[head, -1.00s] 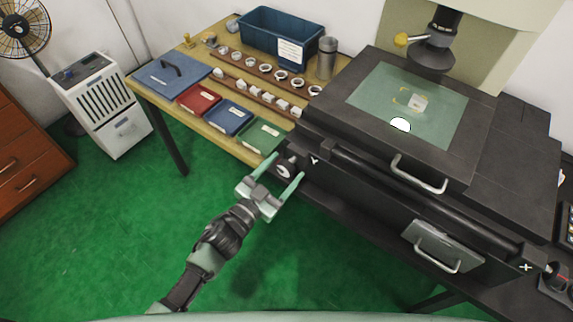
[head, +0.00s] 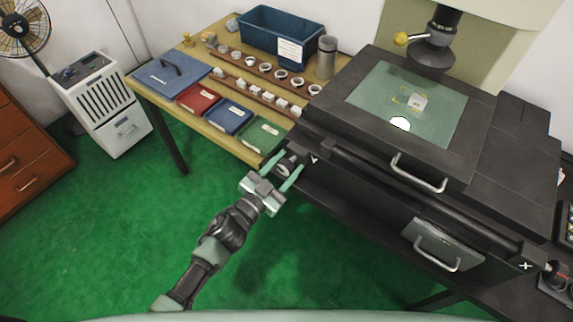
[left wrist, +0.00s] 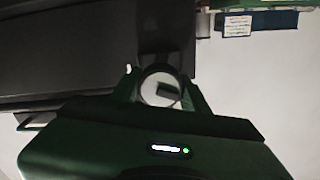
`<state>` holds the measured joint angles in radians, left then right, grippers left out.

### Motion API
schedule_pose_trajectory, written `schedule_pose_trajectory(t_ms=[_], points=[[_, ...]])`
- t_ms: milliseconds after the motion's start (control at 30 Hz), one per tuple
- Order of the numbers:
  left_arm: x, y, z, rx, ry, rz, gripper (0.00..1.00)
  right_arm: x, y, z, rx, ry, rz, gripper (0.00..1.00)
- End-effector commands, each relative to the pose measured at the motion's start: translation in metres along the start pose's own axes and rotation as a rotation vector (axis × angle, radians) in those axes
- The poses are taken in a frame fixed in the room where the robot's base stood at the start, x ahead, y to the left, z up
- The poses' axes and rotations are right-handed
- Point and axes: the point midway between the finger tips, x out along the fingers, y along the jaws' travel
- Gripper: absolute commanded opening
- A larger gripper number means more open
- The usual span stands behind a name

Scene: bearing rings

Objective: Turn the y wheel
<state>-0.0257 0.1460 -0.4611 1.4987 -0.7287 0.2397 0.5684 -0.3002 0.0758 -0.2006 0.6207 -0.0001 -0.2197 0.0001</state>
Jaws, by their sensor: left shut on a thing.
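The y wheel (head: 283,171) is a small dark knob with a pale face at the left end of the black machine, beside the white Y mark (head: 314,160). My left gripper (head: 284,170) has its two pale green fingers on either side of the wheel and is shut on it. In the left wrist view the round wheel face (left wrist: 161,89) sits between the two fingers (left wrist: 160,92). The fingers partly hide the wheel in the head view. My right gripper is not in view.
The black machine's stage (head: 330,108) carries a glass plate (head: 440,115) with a small pale part on it. A wooden table (head: 150,92) with rings, coloured folders and a blue bin (head: 262,38) stands close to the left. The X wheel (head: 556,272) is at lower right. Green floor lies open below.

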Motion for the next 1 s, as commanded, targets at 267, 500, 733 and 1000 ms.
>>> schedule_pose_trajectory(t_ms=[267,500,733,1000], points=[[0.000,0.001,0.002,0.176,-0.001,0.001,0.04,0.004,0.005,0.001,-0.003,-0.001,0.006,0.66],[0.000,0.001,0.002,0.402,-0.002,0.000,0.04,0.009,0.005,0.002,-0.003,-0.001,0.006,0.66],[0.000,0.002,0.003,0.619,-0.001,0.001,0.04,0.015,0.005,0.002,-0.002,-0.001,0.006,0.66],[0.000,0.002,0.003,0.876,-0.001,0.002,0.04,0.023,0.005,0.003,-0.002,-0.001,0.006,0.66]])
